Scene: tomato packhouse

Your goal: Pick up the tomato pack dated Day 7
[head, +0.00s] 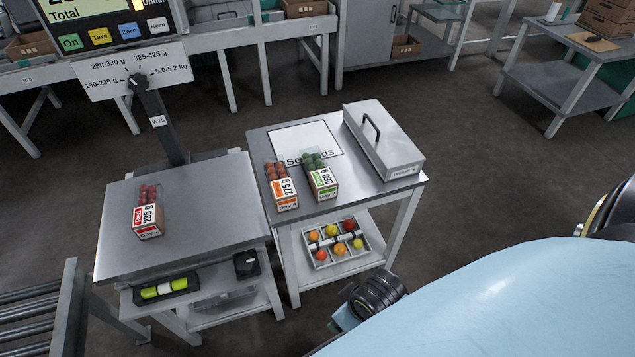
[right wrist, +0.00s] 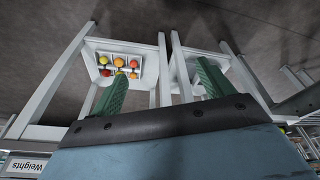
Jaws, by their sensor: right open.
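Three tomato packs show in the head view. The red-label pack (head: 148,212), marked 235 g, stands on the scale's metal plate (head: 222,221) at left. The orange-label pack (head: 281,186), marked 275 g, and the green-label pack (head: 320,177), marked 250 g, stand side by side on the middle table (head: 352,192). No pack shows in that view. My left gripper is not in view.
A grey weights box (head: 384,142) with a handle stands at the table's back right, beside a "Seconds" sheet (head: 305,136). A divided tray (head: 334,262) of loose tomatoes sits on the shelf below. The scale's display post (head: 160,120) rises behind its plate.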

